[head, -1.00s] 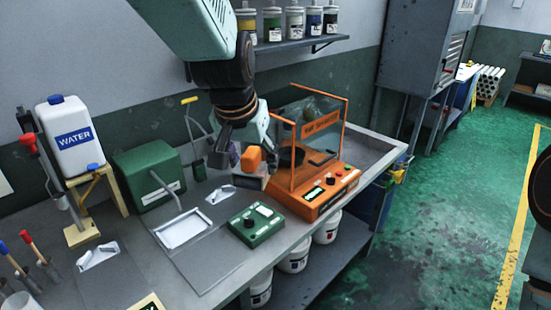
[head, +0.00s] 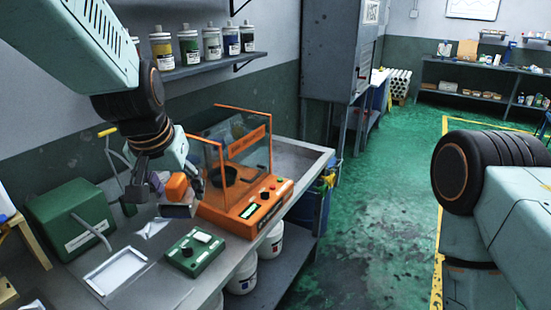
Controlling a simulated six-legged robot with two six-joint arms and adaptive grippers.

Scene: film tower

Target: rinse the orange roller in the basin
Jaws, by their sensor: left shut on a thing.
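The orange roller (head: 178,186) shows in the head view just right of my left gripper's fingers. My left gripper (head: 148,186) is shut on it, low over the bench, left of the orange-framed machine. The fingers and wrist hide part of the grip, and I cannot tell how far the roller is above the bench. The basin seems to be the grey recess (head: 303,158) at the bench's far end, behind and right of the machine. My right arm shows at the right, but its gripper is out of view.
The orange-framed machine (head: 262,208) with clear panels stands between the roller and the recess. A green control box (head: 193,250), a white tray (head: 115,271) and a green case (head: 70,218) are on the bench. A shelf of jars (head: 210,66) hangs above. Green floor lies open at right.

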